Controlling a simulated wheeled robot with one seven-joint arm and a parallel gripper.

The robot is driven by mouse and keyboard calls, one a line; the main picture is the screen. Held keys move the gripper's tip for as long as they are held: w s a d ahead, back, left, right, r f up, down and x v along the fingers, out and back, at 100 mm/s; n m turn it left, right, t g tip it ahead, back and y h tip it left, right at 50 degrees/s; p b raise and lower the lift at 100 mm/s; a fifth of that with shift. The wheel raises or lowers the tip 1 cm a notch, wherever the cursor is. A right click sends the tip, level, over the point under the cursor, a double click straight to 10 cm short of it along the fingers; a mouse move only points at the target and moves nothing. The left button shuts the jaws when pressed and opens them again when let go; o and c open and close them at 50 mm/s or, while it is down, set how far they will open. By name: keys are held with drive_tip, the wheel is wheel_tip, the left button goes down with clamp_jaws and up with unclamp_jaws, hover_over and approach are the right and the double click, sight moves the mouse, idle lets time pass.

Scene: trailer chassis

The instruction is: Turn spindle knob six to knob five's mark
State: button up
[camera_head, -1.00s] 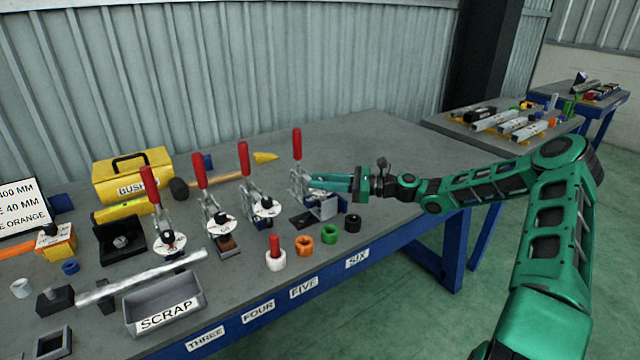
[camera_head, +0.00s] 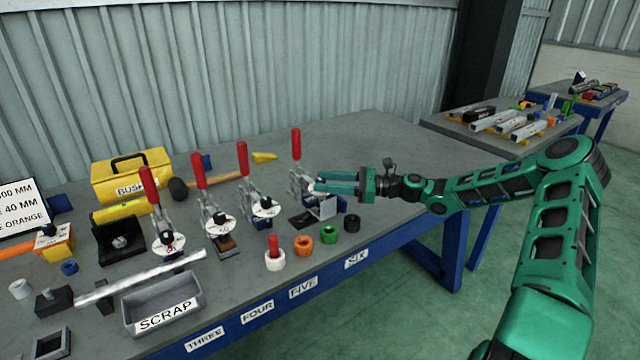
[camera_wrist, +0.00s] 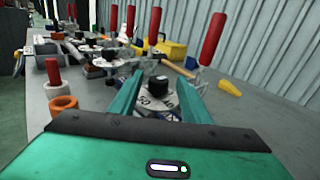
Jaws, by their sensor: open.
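Knob six is a black knob on a white marked dial (camera_wrist: 160,102), seen in the wrist view. My gripper (camera_head: 318,183) is open, and its green fingers stand on either side of knob six in the wrist view, with gaps showing. In the head view my gripper largely hides this knob. Its clamp has a red handle (camera_head: 296,144). Knob five (camera_head: 265,202) is a black knob on a white dial at the neighbouring clamp to the left. The dial marks are too small to compare.
More clamps with red handles stand to the left, including one with a dial (camera_head: 218,222). A green ring (camera_head: 329,234), an orange ring (camera_head: 304,245) and a black ring (camera_head: 352,223) lie in front. A grey scrap tray (camera_head: 163,303) sits front left.

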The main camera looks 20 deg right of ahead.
drive_tip(key=v, duration=0.9)
drive_tip(key=shift+f, duration=0.1)
